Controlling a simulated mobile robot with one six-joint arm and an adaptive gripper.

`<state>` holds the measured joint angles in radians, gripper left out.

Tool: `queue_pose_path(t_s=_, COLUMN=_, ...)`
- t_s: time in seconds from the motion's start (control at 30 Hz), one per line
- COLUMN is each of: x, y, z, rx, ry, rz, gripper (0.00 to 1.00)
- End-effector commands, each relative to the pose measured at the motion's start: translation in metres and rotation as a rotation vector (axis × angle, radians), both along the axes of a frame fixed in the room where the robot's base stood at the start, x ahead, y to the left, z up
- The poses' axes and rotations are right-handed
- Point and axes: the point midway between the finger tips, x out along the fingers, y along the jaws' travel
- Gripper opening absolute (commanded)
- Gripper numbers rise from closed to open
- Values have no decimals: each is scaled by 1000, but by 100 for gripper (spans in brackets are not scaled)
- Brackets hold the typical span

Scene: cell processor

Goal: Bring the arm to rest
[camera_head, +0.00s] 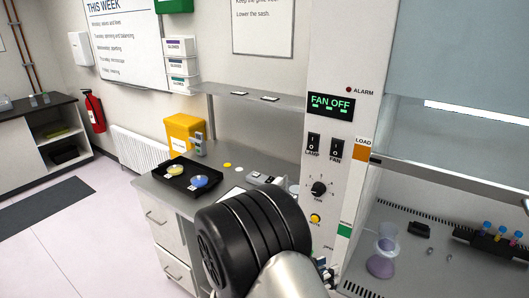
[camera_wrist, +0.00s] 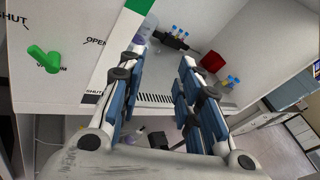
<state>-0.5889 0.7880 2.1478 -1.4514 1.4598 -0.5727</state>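My arm crosses the bottom middle of the head view, with a large black joint (camera_head: 250,240) and a silver link in front of the cabinet's control panel. My gripper is mostly hidden there; only small parts show at the bottom beside the link. In the wrist view my gripper (camera_wrist: 166,55) has its two blue-padded fingers spread wide apart. Nothing is held between them. Beyond the fingertips lies the cabinet's interior floor and its slotted front grille (camera_wrist: 156,98). I cannot tell the distance to them.
The cabinet holds a flask with purple liquid (camera_head: 381,266) and a tube rack (camera_head: 492,243). Its panel reads FAN OFF (camera_head: 330,106). A green vacuum handle (camera_wrist: 45,60) and a red container (camera_wrist: 212,62) show in the wrist view.

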Motion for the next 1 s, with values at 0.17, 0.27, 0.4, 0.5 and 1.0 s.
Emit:
queue_pose_path(t_s=0.17, x=-56, y=-55, z=36, rx=302, ry=-216, rz=-356, gripper=32)
queue_pose_path(t_s=0.27, x=-92, y=-71, z=45, rx=471, ry=-347, rz=-547, gripper=32)
queue_pose_path(t_s=0.4, x=-140, y=-78, z=51, rx=715, ry=-543, rz=-805, gripper=32)
queue_pose_path(t_s=0.5, x=-168, y=-73, z=52, rx=891, ry=-690, rz=-981, gripper=32)
queue_pose_path(t_s=1.0, x=-222, y=-3, z=74, rx=1700, ry=-1319, rz=-1629, gripper=32)
